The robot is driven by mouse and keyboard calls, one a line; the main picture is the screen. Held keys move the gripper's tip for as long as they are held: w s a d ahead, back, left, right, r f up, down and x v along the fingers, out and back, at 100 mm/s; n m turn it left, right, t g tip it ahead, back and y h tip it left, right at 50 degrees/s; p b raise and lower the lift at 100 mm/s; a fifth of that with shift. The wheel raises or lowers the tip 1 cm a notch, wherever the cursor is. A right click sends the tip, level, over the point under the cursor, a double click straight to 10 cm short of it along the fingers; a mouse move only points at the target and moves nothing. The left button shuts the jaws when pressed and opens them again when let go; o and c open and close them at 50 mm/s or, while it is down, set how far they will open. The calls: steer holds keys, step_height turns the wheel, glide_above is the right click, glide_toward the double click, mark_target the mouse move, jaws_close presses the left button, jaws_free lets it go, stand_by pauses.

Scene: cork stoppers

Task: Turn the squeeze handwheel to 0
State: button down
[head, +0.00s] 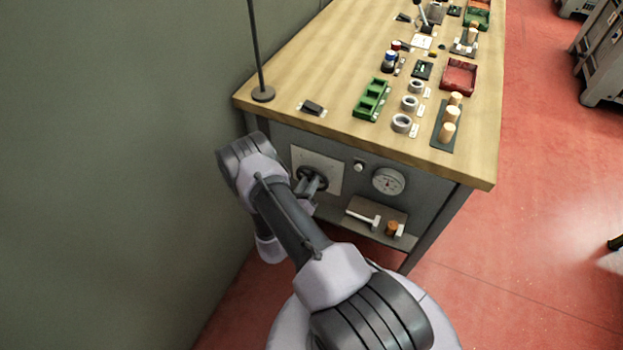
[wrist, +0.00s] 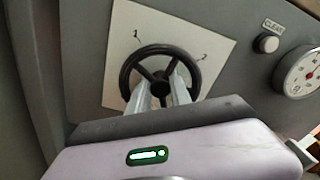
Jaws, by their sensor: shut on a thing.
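The squeeze handwheel (wrist: 188,58) is a black three-spoked wheel on a pale square plate (wrist: 209,45) on the bench's grey front. It also shows in the head view (head: 322,172), partly covered by my arm. The plate has small marks near its top; I cannot read them clearly. My gripper (wrist: 160,88) is at the lower part of the wheel, with its two pale fingers reaching to the hub area and shut on the wheel. In the head view my gripper (head: 311,186) is small and mostly dark against the wheel.
Right of the plate are a button labelled CLEAR (wrist: 266,43) and a round dial gauge (head: 388,181). A low shelf (head: 408,236) holds a white hammer-like tool (head: 364,218) and a cork (head: 392,228). The wooden bench top (head: 300,85) carries trays, rings and corks. A green wall (head: 110,150) stands close on the left.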

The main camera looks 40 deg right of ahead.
steer(key=c, duration=1.5)
jaws_free()
steer(key=shift+o, duration=0.2)
steer(key=p+v, duration=0.4)
steer(key=v, duration=1.3)
steer(key=shift+a+p, duration=0.2)
steer(key=shift+p, duration=0.15)
steer(key=shift+s, duration=0.15)
